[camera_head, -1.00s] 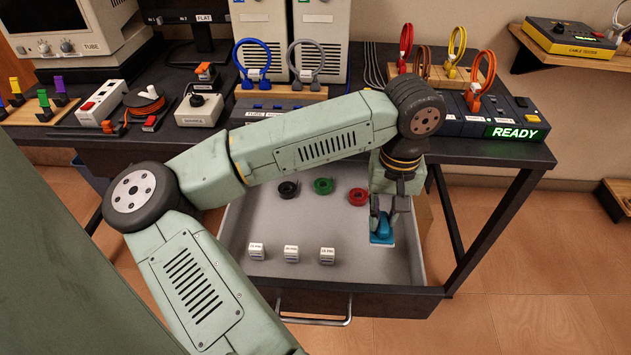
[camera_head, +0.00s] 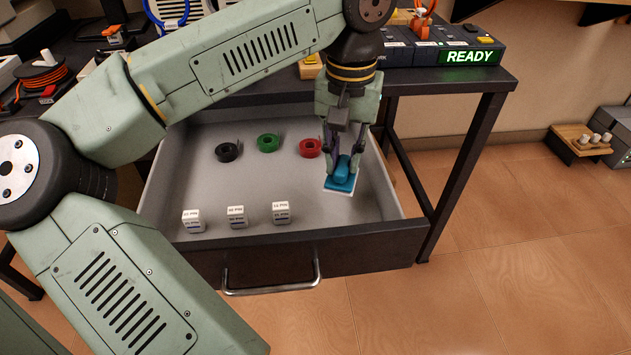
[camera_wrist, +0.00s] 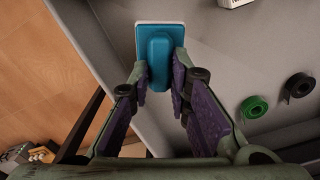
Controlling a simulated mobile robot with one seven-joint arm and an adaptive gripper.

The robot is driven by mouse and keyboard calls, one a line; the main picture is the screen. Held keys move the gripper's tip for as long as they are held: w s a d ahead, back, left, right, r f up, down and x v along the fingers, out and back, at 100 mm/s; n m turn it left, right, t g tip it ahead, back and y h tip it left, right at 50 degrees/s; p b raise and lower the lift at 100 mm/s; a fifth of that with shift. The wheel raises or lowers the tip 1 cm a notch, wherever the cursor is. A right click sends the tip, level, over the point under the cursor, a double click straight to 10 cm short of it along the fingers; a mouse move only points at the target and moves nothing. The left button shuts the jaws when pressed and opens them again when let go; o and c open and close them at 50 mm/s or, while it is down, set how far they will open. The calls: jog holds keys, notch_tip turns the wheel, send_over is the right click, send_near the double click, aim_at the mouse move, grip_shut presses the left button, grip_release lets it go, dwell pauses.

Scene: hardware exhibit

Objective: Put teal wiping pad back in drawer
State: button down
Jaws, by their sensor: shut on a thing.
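The teal wiping pad (camera_head: 343,176) has a raised teal grip and a pale underside. My gripper (camera_head: 344,160) is shut on the pad's grip and holds it over the right part of the open drawer (camera_head: 340,228). The wrist view shows the pad (camera_wrist: 160,48) between the fingertips (camera_wrist: 160,75), with the grey drawer floor (camera_wrist: 215,60) behind it. I cannot tell whether the pad's underside touches the floor. The drawer is pulled out, with a metal handle (camera_head: 270,289) on its dark front.
In the drawer, black (camera_head: 228,151), green (camera_head: 268,142) and red (camera_head: 310,148) tape rolls lie at the back. Three small white labelled blocks (camera_head: 236,216) stand near the front left. The drawer's right wall (camera_head: 384,180) is close beside the pad. The drawer's middle is clear.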

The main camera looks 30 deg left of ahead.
aim_at(343, 160)
jog(key=shift+f, duration=3.2)
jog(key=shift+f+b, duration=0.15)
jog(key=shift+b, duration=0.15)
jog(key=c, duration=1.5)
grip_release()
notch_tip(343, 160, up, 12)
jog(key=shift+r+p, duration=0.15)
jog(key=shift+p, duration=0.45)
